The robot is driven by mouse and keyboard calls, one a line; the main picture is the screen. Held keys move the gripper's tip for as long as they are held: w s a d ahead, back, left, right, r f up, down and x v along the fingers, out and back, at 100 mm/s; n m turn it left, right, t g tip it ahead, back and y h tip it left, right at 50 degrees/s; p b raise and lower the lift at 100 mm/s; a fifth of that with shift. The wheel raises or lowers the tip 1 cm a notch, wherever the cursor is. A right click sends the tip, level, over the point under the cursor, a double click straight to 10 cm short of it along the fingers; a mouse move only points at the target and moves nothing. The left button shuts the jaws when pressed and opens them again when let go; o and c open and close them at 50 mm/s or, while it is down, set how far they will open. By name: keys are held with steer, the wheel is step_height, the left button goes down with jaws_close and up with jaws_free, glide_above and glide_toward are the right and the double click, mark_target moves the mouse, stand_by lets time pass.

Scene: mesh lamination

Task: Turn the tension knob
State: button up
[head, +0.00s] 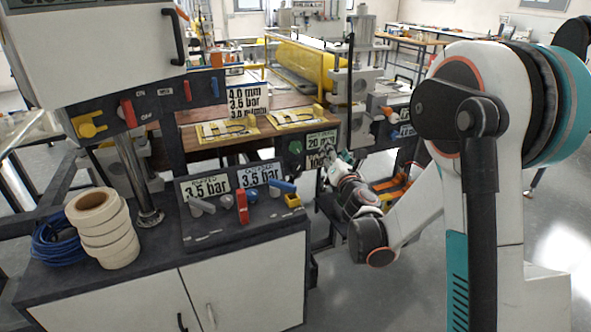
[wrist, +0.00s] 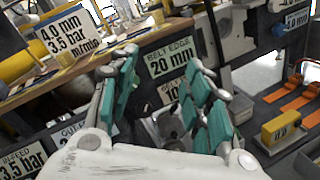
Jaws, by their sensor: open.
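My gripper (wrist: 164,58) is open in the wrist view, its two green-padded fingers spread with nothing held between them. Between and beyond them are a "BELT EDGE 20 mm" sign (wrist: 170,58), a partly hidden sign below it and a grey round part (wrist: 168,124) low down. In the head view my gripper (head: 334,158) is small, just right of the machine's front panel. No label reading "tension" is legible, so I cannot tell which part is the tension knob.
A control console (head: 190,242) with levers and "3.5 bar" signs stands left of the gripper. Tape rolls (head: 105,240) and blue cable (head: 55,238) lie on the cabinet. A wooden bench (head: 190,140) and yellow roller (head: 305,68) are behind. Orange straps (wrist: 292,90) lie at right in the wrist view.

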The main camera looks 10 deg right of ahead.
mark_target(297, 169)
steer(key=w+a+f+n+y, duration=0.1)
steer(key=a+f+n+y, duration=0.2)
steer(key=f+n, duration=0.35)
steer(key=w+a+f+n+y, duration=0.1)
steer(key=a+f+n+y, duration=0.15)
steer(key=f+n, duration=0.4)
steer(key=shift+m+g+h, duration=0.25)
steer(key=shift+m+g, duration=0.15)
steer(key=shift+m, duration=0.3)
steer(key=x, duration=0.4)
steer(key=f+x, duration=0.1)
steer(key=x, duration=0.3)
steer(key=b+x, duration=0.1)
steer(key=x, duration=0.3)
steer(key=shift+w+a+f, duration=0.1)
steer(key=shift+w+f, duration=0.05)
steer(key=shift+f, duration=0.2)
steer(key=shift+w+a+r, duration=0.1)
steer(key=shift+w+a, duration=0.05)
steer(key=shift+w, duration=0.45)
steer(key=c, duration=0.8)
